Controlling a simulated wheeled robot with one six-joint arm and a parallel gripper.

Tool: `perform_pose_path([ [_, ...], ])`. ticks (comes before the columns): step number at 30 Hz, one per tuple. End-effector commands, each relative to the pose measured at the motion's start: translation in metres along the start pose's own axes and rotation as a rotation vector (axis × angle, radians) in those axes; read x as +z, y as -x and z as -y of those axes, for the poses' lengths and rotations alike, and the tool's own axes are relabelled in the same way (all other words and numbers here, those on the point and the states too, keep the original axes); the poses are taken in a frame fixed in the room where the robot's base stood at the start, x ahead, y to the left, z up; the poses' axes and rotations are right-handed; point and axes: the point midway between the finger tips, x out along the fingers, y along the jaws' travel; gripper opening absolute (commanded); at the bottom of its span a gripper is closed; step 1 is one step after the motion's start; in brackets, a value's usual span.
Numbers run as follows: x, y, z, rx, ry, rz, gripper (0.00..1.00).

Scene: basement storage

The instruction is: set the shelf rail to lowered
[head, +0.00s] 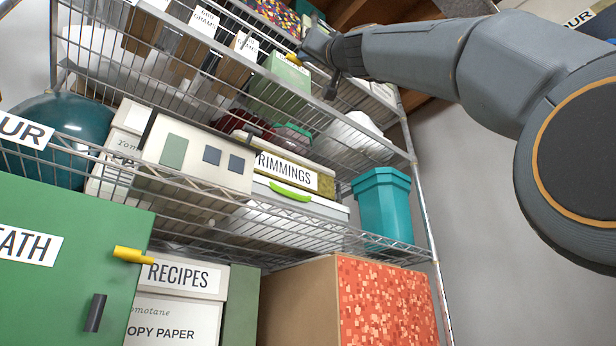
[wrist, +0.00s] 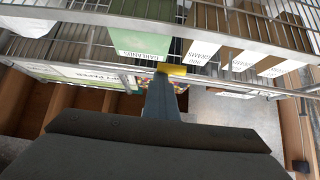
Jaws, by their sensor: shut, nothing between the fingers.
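The wire shelf rack (head: 330,240) fills most of the head view, with several tiers edged by metal rails. A yellow grip (head: 294,59) shows at an upper tier, just left of my gripper (head: 318,45). In the wrist view a yellow piece (wrist: 172,70) lies across the tip of my gripper (wrist: 162,88), in front of a metal rail (wrist: 120,75). My gripper is shut with nothing held. I cannot tell whether its tip touches the yellow piece. Which bar is the movable shelf rail is not clear.
A second yellow piece (head: 133,255) sticks out beside a green box (head: 60,280) low on the left. Boxes, a teal bin (head: 382,205) and a teal ball (head: 60,140) crowd the shelves. Bare wall (head: 490,220) lies right of the rack.

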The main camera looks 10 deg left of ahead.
Motion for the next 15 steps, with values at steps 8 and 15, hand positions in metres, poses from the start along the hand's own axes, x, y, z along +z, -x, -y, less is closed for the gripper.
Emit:
perform_pose_path([
  [8,0.022,0.010,0.002,-0.004,-0.002,0.005,0.00],
  [15,0.037,0.013,0.002,-0.005,-0.002,0.008,0.00],
])
